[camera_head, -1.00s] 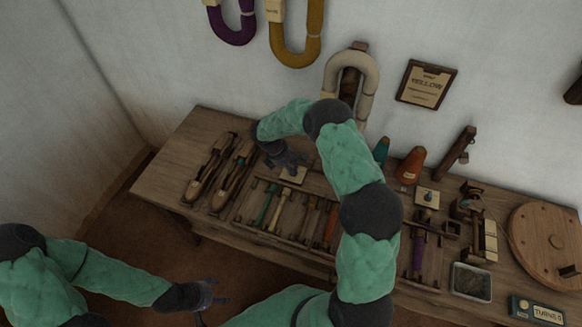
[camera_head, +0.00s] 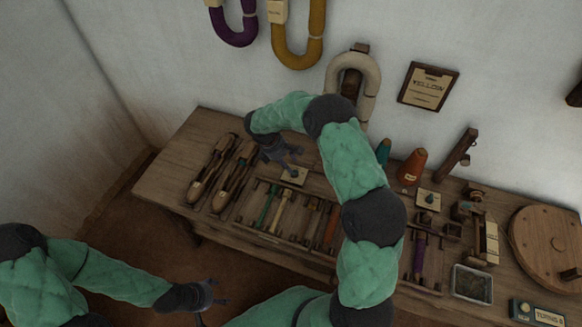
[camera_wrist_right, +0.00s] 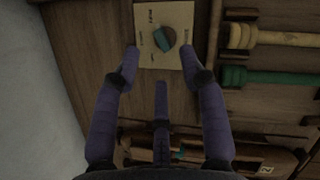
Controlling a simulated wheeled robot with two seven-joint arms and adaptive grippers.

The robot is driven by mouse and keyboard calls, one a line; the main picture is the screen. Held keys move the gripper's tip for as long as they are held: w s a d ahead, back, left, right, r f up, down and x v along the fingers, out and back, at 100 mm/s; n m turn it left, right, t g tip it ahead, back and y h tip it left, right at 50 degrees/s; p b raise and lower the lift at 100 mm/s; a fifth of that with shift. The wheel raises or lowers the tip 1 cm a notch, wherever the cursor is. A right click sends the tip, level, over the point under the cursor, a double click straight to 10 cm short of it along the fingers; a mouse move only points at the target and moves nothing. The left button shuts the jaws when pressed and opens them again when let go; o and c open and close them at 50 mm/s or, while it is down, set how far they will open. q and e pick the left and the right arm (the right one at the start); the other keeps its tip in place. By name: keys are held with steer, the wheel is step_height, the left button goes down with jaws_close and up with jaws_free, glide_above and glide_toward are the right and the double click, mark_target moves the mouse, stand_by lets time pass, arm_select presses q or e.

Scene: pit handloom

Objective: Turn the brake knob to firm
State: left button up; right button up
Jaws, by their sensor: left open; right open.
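A pale square plate (camera_wrist_right: 182,17) with a dark round knob (camera_wrist_right: 163,37) shows at the top of the right wrist view. The knob has a teal bar across it, lying slantwise. Small lettering around it is too small to read. In the head view the plate (camera_head: 293,176) lies on the bench. My right gripper (camera_head: 292,156) is just above and behind it there. In the wrist view my right gripper (camera_wrist_right: 161,62) is open, its fingertips apart on either side below the knob, holding nothing. My left gripper (camera_head: 212,294) is open and empty, low in front of the bench.
Two wooden shuttles (camera_head: 232,177) lie left of the plate. A rack of coloured-handled tools (camera_head: 283,212) is in front. A second plate with a knob (camera_head: 428,198), an orange cone (camera_head: 411,167), a metal tray (camera_head: 472,283) and a round wooden disc (camera_head: 548,240) stand to the right.

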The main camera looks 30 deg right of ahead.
steer(key=s+v, duration=0.1)
steer(key=v, duration=0.6)
steer(key=shift+w, duration=0.45)
steer(key=shift+r, duration=0.15)
